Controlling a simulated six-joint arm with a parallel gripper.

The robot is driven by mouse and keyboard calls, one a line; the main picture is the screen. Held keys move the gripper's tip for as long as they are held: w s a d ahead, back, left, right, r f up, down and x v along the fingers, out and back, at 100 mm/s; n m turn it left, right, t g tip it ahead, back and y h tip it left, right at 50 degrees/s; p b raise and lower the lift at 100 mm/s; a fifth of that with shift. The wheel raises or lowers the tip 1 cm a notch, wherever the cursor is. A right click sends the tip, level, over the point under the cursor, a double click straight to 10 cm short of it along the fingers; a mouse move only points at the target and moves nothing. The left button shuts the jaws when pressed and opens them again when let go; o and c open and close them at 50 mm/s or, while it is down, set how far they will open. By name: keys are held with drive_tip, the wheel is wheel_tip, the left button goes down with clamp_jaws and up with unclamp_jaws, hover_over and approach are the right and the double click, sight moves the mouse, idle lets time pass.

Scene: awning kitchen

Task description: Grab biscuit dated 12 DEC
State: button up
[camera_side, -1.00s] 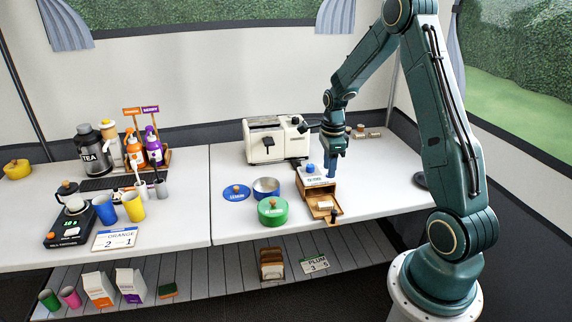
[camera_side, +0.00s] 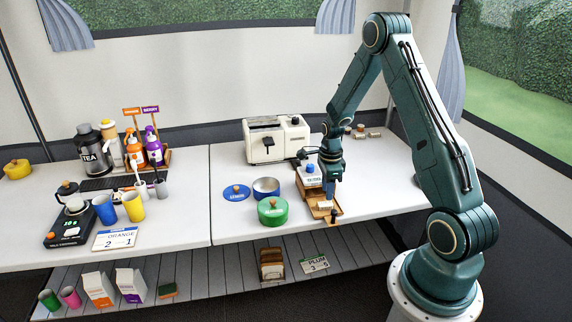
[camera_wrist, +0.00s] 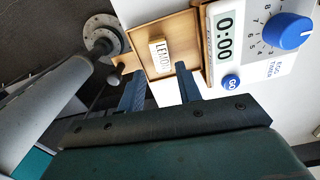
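A small pale block with lettering that looks like "LEMON" (camera_wrist: 161,56) lies in an open wooden drawer (camera_wrist: 180,25) in the wrist view. The drawer (camera_side: 313,199) also shows in the side view, pulled out from under the egg timer (camera_side: 309,178). My gripper (camera_wrist: 160,88) is open, its two blue fingers apart with nothing seen between them. In the side view my gripper (camera_side: 329,198) points down at the drawer, close to the block. I cannot tell if it touches. No biscuit dated 12 DEC can be made out.
The timer's display (camera_wrist: 226,36) reads 0:00 beside a blue dial (camera_wrist: 288,31). A white toaster (camera_side: 276,139) stands behind.

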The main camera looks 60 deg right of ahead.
sight(326, 203)
drive_tip(key=shift+f, duration=2.55)
drive_tip(key=shift+c, duration=0.4)
drive_tip(key=c, duration=0.7)
